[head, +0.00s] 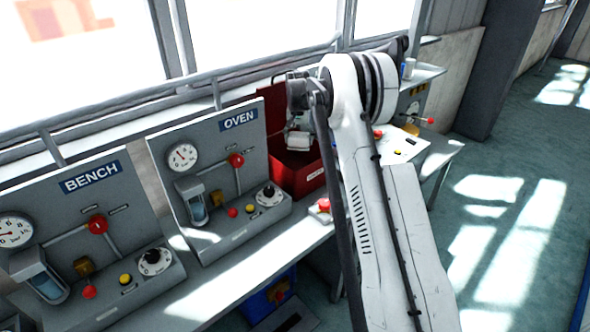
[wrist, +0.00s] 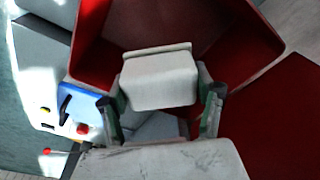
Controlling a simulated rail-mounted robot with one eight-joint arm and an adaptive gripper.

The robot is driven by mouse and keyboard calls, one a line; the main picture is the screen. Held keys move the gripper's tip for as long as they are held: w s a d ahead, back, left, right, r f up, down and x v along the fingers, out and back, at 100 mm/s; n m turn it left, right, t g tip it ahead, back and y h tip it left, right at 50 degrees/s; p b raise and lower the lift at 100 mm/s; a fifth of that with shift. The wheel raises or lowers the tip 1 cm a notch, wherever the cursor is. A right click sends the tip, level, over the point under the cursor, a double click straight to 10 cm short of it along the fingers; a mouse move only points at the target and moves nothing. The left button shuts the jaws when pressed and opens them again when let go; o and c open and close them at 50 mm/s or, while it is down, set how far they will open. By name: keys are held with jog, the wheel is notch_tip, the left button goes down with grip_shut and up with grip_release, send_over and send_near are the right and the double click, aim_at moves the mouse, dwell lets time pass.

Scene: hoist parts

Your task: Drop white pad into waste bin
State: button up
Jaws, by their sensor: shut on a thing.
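The white pad (wrist: 160,80) is a pale block with a thin raised edge along its top. My gripper (wrist: 162,98) is shut on it, with a finger at each side in the wrist view. The red waste bin (wrist: 95,40) shows behind and around the pad, with its open mouth facing the camera. In the head view the bin (head: 306,181) stands on the bench right of the OVEN panel, its red lid raised. My gripper (head: 299,118) is above the bin there, with the pad (head: 298,141) at its lower end. The pad hides part of the bin's inside.
The OVEN panel (head: 213,150) stands close left of the bin, with the BENCH panel (head: 85,235) further left. A red-topped button box (head: 322,207) sits near the bench's front edge. A railing and windows run behind. Open floor lies to the right.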

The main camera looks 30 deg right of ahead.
jog(key=shift+f, duration=1)
jog(key=o, duration=1.5)
jog(key=r, duration=0.4)
jog(key=s+r, duration=0.1)
jog(key=r, duration=0.3)
jog(key=a+r, duration=0.1)
jog(key=r, duration=0.3)
jog(key=shift+s, duration=0.2)
